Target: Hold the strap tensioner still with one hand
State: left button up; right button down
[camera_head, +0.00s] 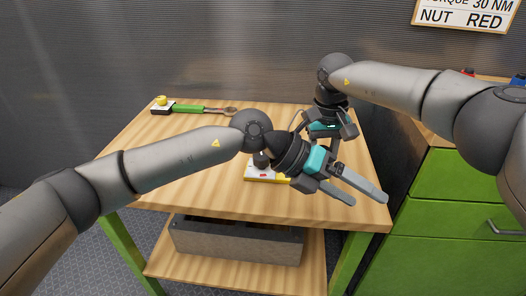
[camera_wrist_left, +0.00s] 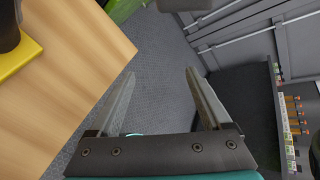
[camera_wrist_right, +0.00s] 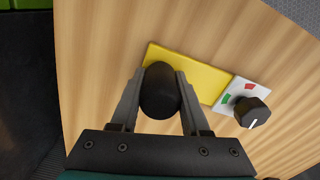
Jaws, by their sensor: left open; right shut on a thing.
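The strap tensioner appears to be the device with a yellow base plate (camera_wrist_right: 205,72) and a rounded black handle (camera_wrist_right: 159,92) on the wooden table. My right gripper (camera_wrist_right: 160,72) is shut on the handle, one finger on each side. Beside the handle, a white panel (camera_wrist_right: 236,92) bears a red mark, a green mark and a black dial (camera_wrist_right: 252,112). In the head view, my left arm hides much of the device; its yellow front edge (camera_head: 266,180) shows. My left gripper (camera_head: 367,200) is open and empty near the table's front right corner.
A green-handled wrench (camera_head: 192,109) and a small box with a yellow button (camera_head: 161,104) lie at the table's far left. A green cabinet (camera_head: 450,200) stands at right. The table's left half is mostly clear.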

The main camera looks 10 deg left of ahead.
pick_arm(q)
jog(key=a+n+y, duration=0.1)
jog(key=y, duration=0.1)
jog(key=w+a+n+y, duration=0.2)
jog(key=y, duration=0.1)
jog(key=shift+w+a+f+n+t+y, duration=0.15)
jog(key=shift+w+a+n+t+y, duration=0.1)
jog(key=shift+a+n+t+y, duration=0.05)
jog(key=w+a+r+n+t+y, duration=0.2)
jog(key=w+a+r+n+y, duration=0.2)
jog(key=a+n, duration=0.15)
jog(key=w+a+r+n+t+y, duration=0.25)
jog(key=w+a+n+y, duration=0.2)
jog(key=a, duration=0.25)
jog(key=shift+m+g, duration=0.25)
jog(key=shift+m, duration=0.15)
jog(key=x, duration=0.9)
jog(key=shift+s+d+f, duration=0.1)
jog(key=shift+s+f, duration=0.2)
jog(key=shift+f, duration=0.2)
grip_shut()
